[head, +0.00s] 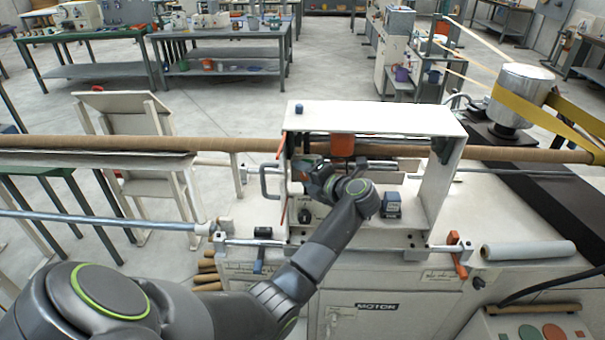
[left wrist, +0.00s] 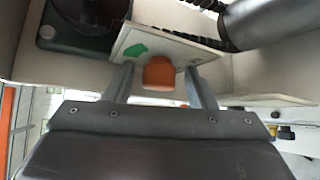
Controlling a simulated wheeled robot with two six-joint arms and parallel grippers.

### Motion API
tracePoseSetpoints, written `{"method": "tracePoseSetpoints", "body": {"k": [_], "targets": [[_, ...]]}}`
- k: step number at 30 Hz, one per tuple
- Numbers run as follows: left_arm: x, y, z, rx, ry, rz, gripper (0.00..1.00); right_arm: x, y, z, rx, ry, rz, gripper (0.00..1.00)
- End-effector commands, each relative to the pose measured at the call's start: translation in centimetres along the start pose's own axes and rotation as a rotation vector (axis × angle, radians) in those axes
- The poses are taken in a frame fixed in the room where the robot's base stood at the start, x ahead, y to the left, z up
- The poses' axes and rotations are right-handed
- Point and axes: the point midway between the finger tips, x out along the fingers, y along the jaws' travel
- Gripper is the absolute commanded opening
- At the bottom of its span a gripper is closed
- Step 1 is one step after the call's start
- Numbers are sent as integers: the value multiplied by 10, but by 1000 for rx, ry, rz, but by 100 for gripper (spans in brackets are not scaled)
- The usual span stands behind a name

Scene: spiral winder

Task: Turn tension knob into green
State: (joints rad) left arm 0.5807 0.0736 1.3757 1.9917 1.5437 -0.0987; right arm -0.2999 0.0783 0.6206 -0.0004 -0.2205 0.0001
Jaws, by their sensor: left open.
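The tension knob (left wrist: 159,75) is a small orange knob on a white plate (left wrist: 190,48) in the left wrist view. A green mark (left wrist: 135,50) is on the plate up and to the left of the knob. My left gripper (left wrist: 161,83) is open, with one finger on each side of the knob. A gap seems to show on both sides; contact is not clear. In the head view my left gripper (head: 318,182) is inside the white frame of the winder (head: 385,118), and the knob is hidden there. My right gripper is not in view.
The frame's top and side panel (head: 443,195) closely surround my left gripper. A long brown tube (head: 130,144) runs across behind it. A grey roll (head: 528,251) lies on the machine at right.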

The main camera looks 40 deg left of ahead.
Motion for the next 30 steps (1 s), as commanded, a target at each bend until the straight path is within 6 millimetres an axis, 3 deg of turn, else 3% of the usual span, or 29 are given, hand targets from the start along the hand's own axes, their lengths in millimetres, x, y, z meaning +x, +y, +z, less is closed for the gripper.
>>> {"method": "tracePoseSetpoints", "body": {"k": [10, 20, 30], "targets": [[2, 0, -1, -1, 0, -1, 50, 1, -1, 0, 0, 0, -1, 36], [2, 0, -1, 0, 0, 0, 7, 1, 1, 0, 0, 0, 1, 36], [3, -2, -1, 40, 1, 40, 6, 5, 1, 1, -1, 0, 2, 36]]}}
